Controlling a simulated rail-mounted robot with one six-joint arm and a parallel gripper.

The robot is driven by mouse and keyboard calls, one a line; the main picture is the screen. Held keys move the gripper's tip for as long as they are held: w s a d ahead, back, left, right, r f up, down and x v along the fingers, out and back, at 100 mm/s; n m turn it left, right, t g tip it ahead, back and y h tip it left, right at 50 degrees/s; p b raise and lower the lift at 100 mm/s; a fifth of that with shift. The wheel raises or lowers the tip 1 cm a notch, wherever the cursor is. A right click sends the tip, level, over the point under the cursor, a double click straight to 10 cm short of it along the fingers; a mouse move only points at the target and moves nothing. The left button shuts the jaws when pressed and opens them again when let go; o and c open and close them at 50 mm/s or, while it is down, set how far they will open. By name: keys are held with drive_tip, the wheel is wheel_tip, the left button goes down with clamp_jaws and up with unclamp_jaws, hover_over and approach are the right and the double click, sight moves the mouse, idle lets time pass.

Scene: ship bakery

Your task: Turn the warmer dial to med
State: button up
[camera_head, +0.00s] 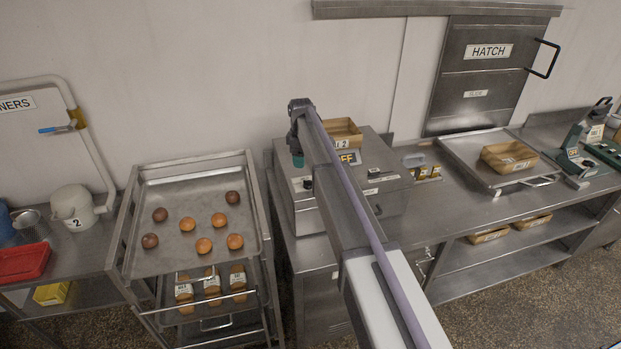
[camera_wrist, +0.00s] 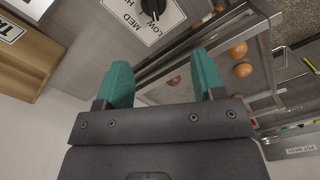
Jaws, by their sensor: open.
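I cannot tell where the pointer is set. My gripper (camera_head: 298,160) is above the dial in the head view. In the wrist view its teal fingers (camera_wrist: 162,72) are apart and empty, with the dial beyond them, untouched.
A rack (camera_head: 133,240) with a tray of buns stands left of the warmer. A wooden box (camera_head: 343,131) lies on or behind the warmer top. A steel tray (camera_head: 465,160) with another box is on the right counter. My arm hides part of the warmer.

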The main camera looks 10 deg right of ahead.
sight(305, 181)
drive_tip(key=f+b, duration=0.7)
drive_tip(key=d+f+b, duration=0.1)
drive_tip(key=f+b, duration=0.2)
drive_tip(key=f, duration=0.1)
drive_tip(key=shift+r, duration=0.15)
drive_tip(key=c, duration=0.9)
